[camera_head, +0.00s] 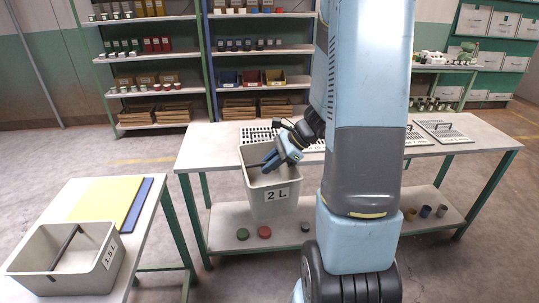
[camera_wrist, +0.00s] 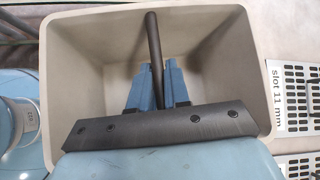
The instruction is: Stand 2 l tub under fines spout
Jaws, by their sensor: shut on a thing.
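The 2 L tub (camera_head: 262,207) is a beige open box with a "2 L" label on its front. It hangs upright in the air in front of the long workbench. My gripper (camera_head: 270,163) reaches into its mouth from above. In the wrist view the blue fingers (camera_wrist: 159,85) are shut on a dark bar (camera_wrist: 154,40) that runs across the tub (camera_wrist: 75,45). The tub's inside looks empty. I cannot make out a fines spout in either view.
Coloured lids (camera_head: 264,232) and small cups lie on the bench's lower shelf.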

